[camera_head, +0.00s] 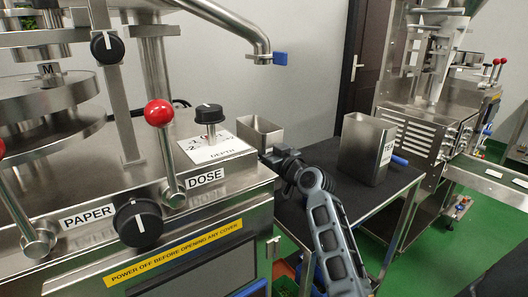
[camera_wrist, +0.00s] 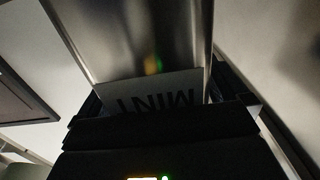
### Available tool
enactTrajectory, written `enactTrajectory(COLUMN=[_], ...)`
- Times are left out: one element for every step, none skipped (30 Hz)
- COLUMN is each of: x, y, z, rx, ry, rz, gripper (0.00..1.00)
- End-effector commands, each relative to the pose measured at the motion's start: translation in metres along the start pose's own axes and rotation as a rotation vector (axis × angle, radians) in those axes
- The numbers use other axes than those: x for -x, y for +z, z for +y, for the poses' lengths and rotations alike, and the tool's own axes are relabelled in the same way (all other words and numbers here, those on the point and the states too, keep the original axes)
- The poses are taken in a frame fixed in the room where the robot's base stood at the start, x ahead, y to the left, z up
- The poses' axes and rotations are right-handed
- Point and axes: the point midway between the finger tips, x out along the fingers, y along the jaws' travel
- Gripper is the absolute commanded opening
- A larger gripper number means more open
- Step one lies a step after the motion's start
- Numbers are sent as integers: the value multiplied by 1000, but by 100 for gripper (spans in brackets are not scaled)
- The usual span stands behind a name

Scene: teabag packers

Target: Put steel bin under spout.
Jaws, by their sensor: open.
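A steel bin (camera_head: 260,133) stands on the dark-topped table, partly hidden behind the machine's dose panel. In the wrist view a steel bin with a label reading MINT upside down (camera_wrist: 130,40) fills the middle. My gripper (camera_head: 270,158) is at the near side of the left bin, low down. Its open fingers (camera_wrist: 158,90) show to the left and right of the MINT bin; whether they touch it I cannot tell. The steel spout (camera_head: 262,45), with a blue handle, hangs above the left bin's area, well clear of it.
A second, taller steel bin (camera_head: 362,148), its label partly legible, stands right on the dark table (camera_head: 375,205). The steel machine (camera_head: 120,180) with red-knobbed levers fills the left. Another machine (camera_head: 425,115) stands at back right.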

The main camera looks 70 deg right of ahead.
Motion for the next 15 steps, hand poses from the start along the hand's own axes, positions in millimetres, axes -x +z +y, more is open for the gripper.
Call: enactTrajectory(x=[1, 5, 11, 16, 21, 29, 36, 42, 51, 57, 64, 72, 78, 83, 90], y=[-2, 0, 0, 1, 1, 1, 1, 2, 2, 1, 1, 1, 2, 1, 1], z=[0, 0, 0, 0, 0, 0, 0, 0, 0, 0, 0, 0, 0, 0, 0], rx=[0, 0, 0, 0, 0, 0, 0, 0, 0, 1, 1, 1, 0, 1, 1], ry=[0, 1, 1, 1, 0, 0, 0, 1, 1, 1, 1, 0, 0, 0, 1], rz=[0, -1, -1, -1, -1, -1, -1, -1, -2, -1, -2, -2, -2, -2, -2], gripper=[100, 100, 100, 100, 100, 100, 100, 100, 100, 100, 100, 100, 100, 100, 100])
